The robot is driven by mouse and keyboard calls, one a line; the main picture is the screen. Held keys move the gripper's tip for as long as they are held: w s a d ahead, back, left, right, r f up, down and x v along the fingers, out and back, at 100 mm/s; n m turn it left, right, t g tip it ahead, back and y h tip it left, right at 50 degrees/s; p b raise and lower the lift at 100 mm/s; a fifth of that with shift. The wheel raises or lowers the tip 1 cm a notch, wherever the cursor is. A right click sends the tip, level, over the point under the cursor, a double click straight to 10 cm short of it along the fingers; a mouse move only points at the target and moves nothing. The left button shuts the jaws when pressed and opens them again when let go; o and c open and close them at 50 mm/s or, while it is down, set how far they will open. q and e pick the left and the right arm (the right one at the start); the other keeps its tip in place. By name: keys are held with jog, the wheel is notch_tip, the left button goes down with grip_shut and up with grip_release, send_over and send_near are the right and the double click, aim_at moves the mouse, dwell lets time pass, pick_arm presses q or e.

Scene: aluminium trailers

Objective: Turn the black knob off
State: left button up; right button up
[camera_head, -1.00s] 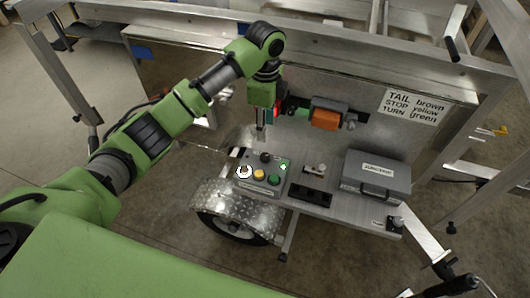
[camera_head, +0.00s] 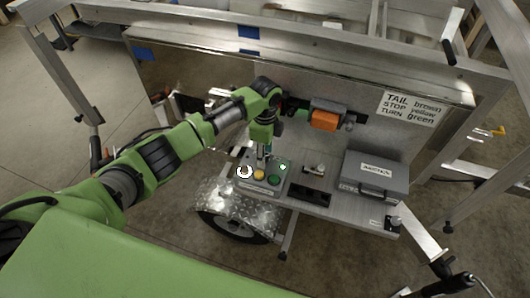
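The grey control box (camera_head: 255,186) sits on the metal shelf above the wheel fender. On its top are a white button (camera_head: 244,171), a yellow button (camera_head: 259,174), a green button (camera_head: 274,180) and a small lit green light (camera_head: 283,167). My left gripper (camera_head: 262,157) points down over the back of the box, where the black knob stood in the earlier frame. The knob is now hidden by the fingers. I cannot tell whether they touch it or how far they are closed. My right gripper is not in view.
A grey case (camera_head: 374,175) stands on the shelf at right, with a black socket block (camera_head: 311,195) left of it. An orange device (camera_head: 324,121) is on the back panel. A labelled sign (camera_head: 411,108) hangs upper right. A tread-plate fender (camera_head: 225,207) lies front left.

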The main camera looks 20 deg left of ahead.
pick_arm(q)
jog(key=c, duration=1.1)
jog(key=shift+c, duration=0.2)
